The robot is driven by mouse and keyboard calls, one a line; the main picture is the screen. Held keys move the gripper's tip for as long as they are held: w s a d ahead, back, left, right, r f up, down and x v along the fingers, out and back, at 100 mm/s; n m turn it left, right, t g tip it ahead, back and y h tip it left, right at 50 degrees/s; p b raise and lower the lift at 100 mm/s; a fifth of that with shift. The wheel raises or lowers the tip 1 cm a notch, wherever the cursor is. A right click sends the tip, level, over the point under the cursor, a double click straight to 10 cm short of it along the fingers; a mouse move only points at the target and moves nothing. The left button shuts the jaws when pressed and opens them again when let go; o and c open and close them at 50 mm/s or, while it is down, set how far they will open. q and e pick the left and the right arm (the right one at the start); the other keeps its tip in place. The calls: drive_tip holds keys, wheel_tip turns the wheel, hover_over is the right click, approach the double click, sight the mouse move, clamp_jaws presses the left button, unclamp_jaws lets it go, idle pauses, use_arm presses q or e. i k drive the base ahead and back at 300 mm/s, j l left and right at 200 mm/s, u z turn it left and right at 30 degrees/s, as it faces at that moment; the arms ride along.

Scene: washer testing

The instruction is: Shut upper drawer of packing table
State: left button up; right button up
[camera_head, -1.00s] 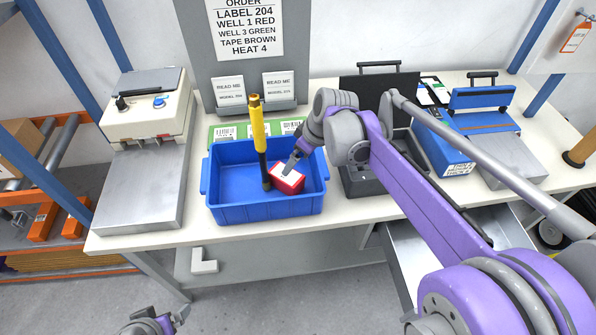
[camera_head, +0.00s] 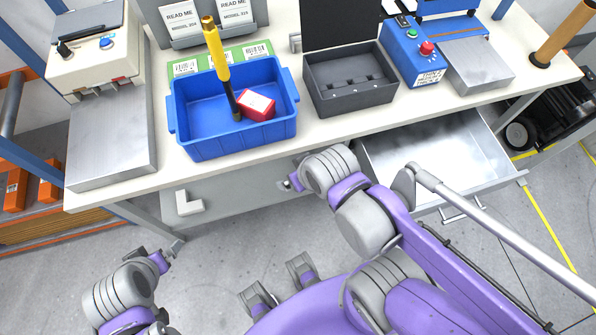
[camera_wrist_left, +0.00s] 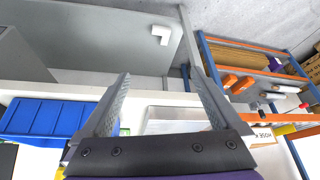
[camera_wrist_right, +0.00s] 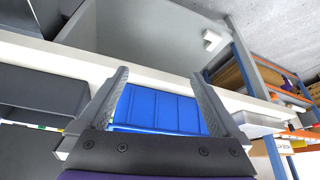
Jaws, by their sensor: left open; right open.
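The packing table's upper drawer (camera_head: 430,150) is a grey metal tray pulled out below the tabletop, right of centre in the head view. Its interior looks empty, and a bar handle (camera_head: 462,211) shows on its front. My right gripper (camera_head: 288,184) is by the table's front edge, left of the drawer and apart from it. In its wrist view, its fingers (camera_wrist_right: 158,75) are open and empty. My left gripper (camera_head: 165,260) is low in front of the table's left part, far from the drawer. In its wrist view, its fingers (camera_wrist_left: 157,75) are open and empty.
On the tabletop (camera_head: 330,127) stand a blue bin (camera_head: 200,145) holding a red box (camera_head: 257,107) and a yellow-black tool (camera_head: 219,55), and a dark open case (camera_head: 350,85). My right forearm crosses before the drawer's left side.

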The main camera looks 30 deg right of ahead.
sight(460, 149)
drive_tip(key=k+j+z, duration=0.1)
drive_tip(key=z, duration=2.95)
